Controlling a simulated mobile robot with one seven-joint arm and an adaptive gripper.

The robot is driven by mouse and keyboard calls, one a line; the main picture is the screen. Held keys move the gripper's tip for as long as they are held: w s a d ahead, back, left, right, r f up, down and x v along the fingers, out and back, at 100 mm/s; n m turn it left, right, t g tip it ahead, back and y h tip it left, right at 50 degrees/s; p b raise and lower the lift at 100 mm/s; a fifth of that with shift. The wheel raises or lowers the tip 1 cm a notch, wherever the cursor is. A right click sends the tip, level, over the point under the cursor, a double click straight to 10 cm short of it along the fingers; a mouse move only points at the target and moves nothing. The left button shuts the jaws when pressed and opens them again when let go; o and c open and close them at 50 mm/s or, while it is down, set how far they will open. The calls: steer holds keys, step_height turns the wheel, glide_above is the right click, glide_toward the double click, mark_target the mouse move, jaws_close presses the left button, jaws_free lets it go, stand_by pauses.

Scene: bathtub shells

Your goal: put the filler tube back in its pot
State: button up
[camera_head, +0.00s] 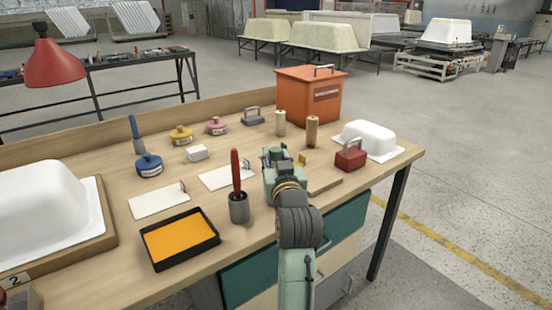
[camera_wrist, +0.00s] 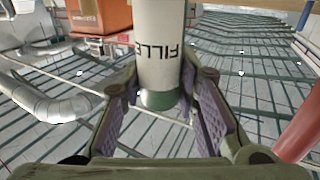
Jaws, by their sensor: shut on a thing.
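The filler tube (camera_wrist: 160,50) is a pale cylinder with dark upside-down lettering and a green end. In the wrist view it lies between the two fingers of my gripper (camera_wrist: 163,112), which is shut on it; its other end runs out of the top of the picture. In the head view my gripper (camera_head: 277,158) is over the right half of the bench, and my arm hides part of what it holds. A dark grey pot (camera_head: 239,209) stands on the bench left of my arm, with a red pointed tool (camera_head: 236,172) upright in it.
A pale cylinder (camera_head: 280,123) and a brown cylinder (camera_head: 312,131) show beyond my gripper, before an orange box (camera_head: 308,97). A red weight-like block (camera_head: 350,156) and white tub shell (camera_head: 368,140) are right. An orange-filled tray (camera_head: 180,240) lies left of the pot.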

steer(key=o, duration=1.1)
steer(key=shift+o, duration=0.2)
steer(key=shift+s, duration=0.15)
